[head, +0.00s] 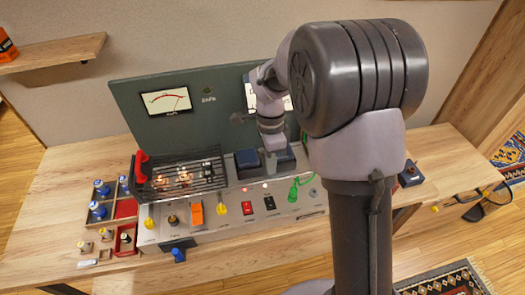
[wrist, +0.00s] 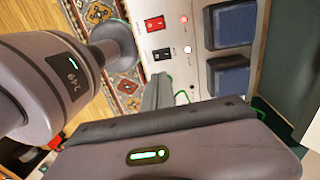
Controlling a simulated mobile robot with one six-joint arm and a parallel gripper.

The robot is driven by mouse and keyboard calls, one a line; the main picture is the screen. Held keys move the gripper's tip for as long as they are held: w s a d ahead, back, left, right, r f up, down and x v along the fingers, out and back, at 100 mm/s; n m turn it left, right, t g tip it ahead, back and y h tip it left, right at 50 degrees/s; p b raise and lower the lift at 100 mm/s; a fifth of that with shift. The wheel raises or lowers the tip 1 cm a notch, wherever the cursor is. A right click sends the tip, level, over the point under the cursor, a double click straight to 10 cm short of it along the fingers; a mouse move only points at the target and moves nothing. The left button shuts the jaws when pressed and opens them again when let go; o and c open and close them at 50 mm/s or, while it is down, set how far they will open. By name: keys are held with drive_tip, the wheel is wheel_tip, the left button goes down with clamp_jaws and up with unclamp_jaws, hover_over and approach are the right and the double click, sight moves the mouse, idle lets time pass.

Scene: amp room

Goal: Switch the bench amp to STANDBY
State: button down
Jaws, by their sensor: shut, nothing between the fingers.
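The bench amp's sloped grey panel (head: 230,215) stands on the wooden bench. It carries a red rocker switch (head: 247,208) and a black rocker switch (head: 270,203). In the wrist view the red switch (wrist: 155,24) and black switch (wrist: 161,54) sit side by side, with a red lamp (wrist: 183,19) and a bright white lamp (wrist: 187,49) beside them. Labels are too small to read, and I cannot tell which way the rockers are tipped. My gripper (head: 270,166) hangs by the dark blue transformers (head: 248,158), shut and empty. Its fingers (wrist: 158,88) show near the black switch, apparently apart from it.
A green cable (head: 296,187) is plugged in right of the black switch. A wire cage (head: 180,178) covers glowing tubes. A red parts tray (head: 126,208) stands at the bench's left.

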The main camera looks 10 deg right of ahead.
sight(272, 206)
drive_tip(key=f+b, duration=0.2)
drive_tip(key=f, duration=0.2)
drive_tip(key=s+f+b, duration=0.1)
drive_tip(key=f+b, duration=0.1)
drive_tip(key=f, duration=0.3)
drive_tip(key=s+f+b, duration=0.1)
drive_tip(key=f+b, duration=0.1)
drive_tip(key=f, duration=0.2)
drive_tip(key=shift+s+f, duration=0.15)
drive_tip(key=shift+f, duration=0.25)
drive_tip(key=shift+s+f, duration=0.1)
drive_tip(key=shift+f, duration=0.15)
drive_tip(key=shift+s+f+b, duration=0.1)
drive_tip(key=shift+s+b, duration=0.15)
drive_tip(key=shift+b, duration=0.05)
drive_tip(key=shift+w, duration=0.1)
